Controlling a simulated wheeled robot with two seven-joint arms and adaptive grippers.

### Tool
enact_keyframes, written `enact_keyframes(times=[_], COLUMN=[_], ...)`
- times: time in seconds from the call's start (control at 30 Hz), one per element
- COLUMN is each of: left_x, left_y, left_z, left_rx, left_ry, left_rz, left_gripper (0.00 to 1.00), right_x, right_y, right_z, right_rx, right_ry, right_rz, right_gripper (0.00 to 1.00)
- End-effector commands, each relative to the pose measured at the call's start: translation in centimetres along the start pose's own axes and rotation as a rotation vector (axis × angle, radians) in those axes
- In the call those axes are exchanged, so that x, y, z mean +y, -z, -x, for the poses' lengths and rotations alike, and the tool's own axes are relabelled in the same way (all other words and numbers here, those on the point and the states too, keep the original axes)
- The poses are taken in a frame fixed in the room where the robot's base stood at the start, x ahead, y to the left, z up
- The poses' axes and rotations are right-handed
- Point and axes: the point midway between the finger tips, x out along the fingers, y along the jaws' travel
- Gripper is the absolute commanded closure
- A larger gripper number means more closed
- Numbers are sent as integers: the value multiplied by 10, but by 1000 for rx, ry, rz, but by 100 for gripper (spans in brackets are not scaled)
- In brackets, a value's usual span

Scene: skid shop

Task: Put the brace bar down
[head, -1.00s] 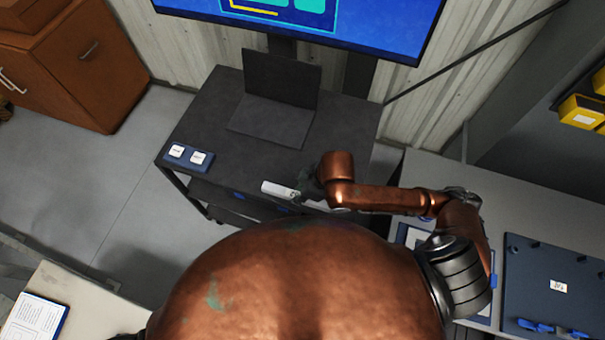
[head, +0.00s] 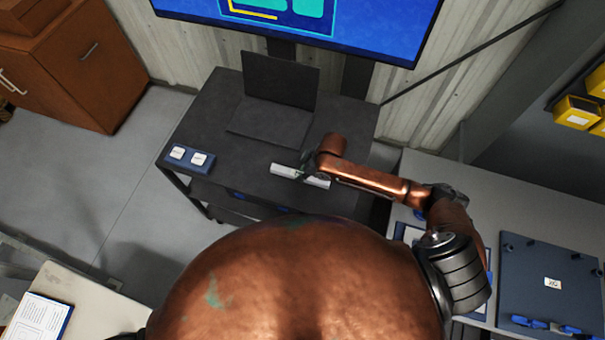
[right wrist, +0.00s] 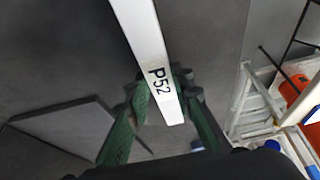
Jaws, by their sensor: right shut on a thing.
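The brace bar (head: 287,171) is a flat white-grey bar, held roughly level over the front part of the dark table (head: 225,105). In the right wrist view the bar (right wrist: 145,40) runs up out of the frame and carries the label "P52". My right gripper (head: 306,173) is shut on the bar; its green fingers (right wrist: 158,105) sit on either side of it near its labelled end. Whether the bar touches the table top cannot be told. My left gripper is not in view.
An open dark laptop (head: 275,100) stands at the back of the table. A blue block with two white buttons (head: 187,158) is at its left front. A screen (head: 300,20) is behind. A pale bench with a dark blue case (head: 550,280) lies at the right.

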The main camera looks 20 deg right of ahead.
Motion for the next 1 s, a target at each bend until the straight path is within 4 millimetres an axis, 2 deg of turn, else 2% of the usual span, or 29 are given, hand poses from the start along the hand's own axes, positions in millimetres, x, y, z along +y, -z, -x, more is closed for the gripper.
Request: enact_keyframes(times=[0.13,0.47,0.5,0.73,1.0], left_x=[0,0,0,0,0], left_y=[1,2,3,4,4], left_z=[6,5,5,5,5], left_rx=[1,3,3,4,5], left_ry=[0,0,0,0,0], left_rz=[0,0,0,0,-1], left_gripper=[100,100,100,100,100], right_x=[0,0,0,0,0], right_y=[-4,-6,-6,-6,-6], right_z=[-11,-14,-15,-14,-14], right_rx=[1,1,0,0,0], right_ry=[-1,-1,-1,-1,-1], right_rz=[0,0,0,0,0], right_gripper=[100,100,78,62,61])
